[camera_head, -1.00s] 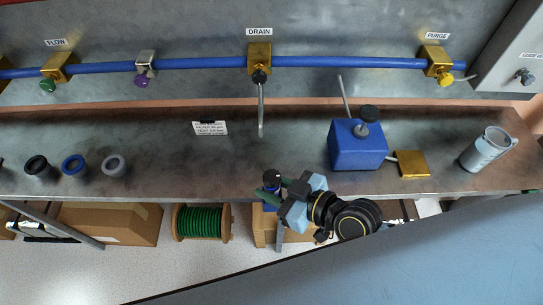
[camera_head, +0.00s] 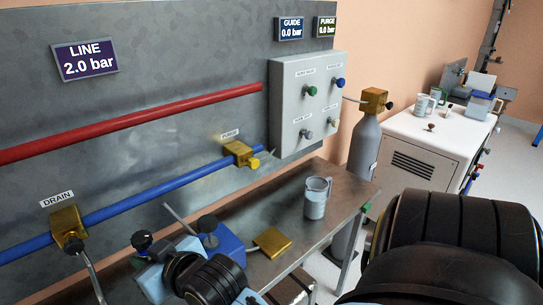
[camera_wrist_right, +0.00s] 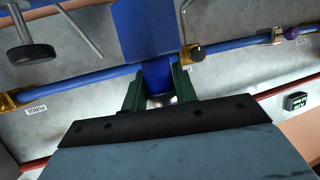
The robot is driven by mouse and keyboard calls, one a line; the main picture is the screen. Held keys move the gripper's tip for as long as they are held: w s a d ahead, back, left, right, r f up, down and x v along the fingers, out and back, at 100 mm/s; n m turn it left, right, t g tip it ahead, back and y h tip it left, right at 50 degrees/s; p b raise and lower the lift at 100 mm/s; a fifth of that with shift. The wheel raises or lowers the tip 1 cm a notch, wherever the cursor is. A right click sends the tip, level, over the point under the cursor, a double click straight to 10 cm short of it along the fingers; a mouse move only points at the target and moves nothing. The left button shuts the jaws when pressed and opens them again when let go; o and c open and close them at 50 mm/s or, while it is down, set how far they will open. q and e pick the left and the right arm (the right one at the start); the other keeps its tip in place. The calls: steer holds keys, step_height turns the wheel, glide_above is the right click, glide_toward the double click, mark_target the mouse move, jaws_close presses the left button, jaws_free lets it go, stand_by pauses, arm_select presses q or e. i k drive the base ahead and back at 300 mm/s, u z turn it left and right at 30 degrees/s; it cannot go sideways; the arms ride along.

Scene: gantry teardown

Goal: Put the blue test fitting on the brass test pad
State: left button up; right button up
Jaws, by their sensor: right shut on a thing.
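The blue test fitting (camera_wrist_right: 146,30) is held between the green fingers of my right gripper (camera_wrist_right: 160,88) in the wrist view. The brass test pad (camera_head: 272,242) is a flat, bare gold plate on the bench, to the right of the gripper. A blue pump box (camera_head: 229,246) stands between them, apparently linked to the pad by a short pipe. My left gripper is not in view.
A grey mug-like vessel (camera_head: 316,197) stands right of the pad near the bench edge. The pump's black knob (camera_head: 207,223) and slanted lever rise near my gripper. A drain valve (camera_head: 68,227) with a hanging lever is at left.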

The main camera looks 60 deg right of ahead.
mark_target(272, 241)
steer(key=z, duration=0.5)
steer(key=k, duration=1.2)
steer(key=z, duration=1.4)
steer(key=i, duration=1.1)
steer(key=u, duration=0.8)
steer(key=i, duration=0.5)
steer(key=u, duration=0.55)
